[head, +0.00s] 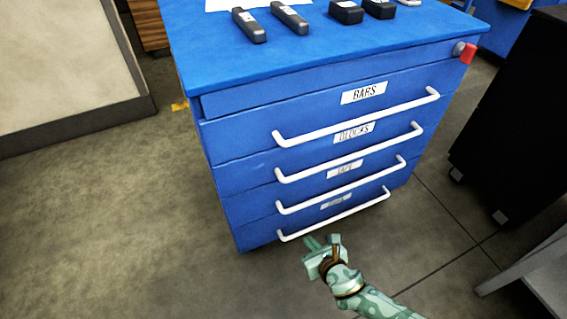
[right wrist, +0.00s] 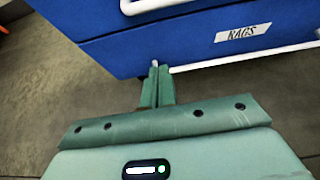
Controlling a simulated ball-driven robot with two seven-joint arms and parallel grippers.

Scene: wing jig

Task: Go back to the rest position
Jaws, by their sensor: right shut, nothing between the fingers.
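My right gripper (head: 322,241) is low in front of the blue drawer cabinet (head: 230,207), near the left end of the lowest white handle (head: 335,217). In the right wrist view its two green fingers (right wrist: 156,83) are together with nothing between them. Their tips show beside the end of the white handle (right wrist: 240,56) under the RAGS label (right wrist: 243,33); I cannot tell whether they touch it. The drawers appear closed. My left gripper is not in view.
Two dark bars (head: 249,25) and two black blocks (head: 346,12) lie on the cabinet top. A red part (head: 468,53) sits at its upper right corner. A black wheeled unit (head: 515,110) stands at right, a grey-edged object (head: 535,275) at lower right.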

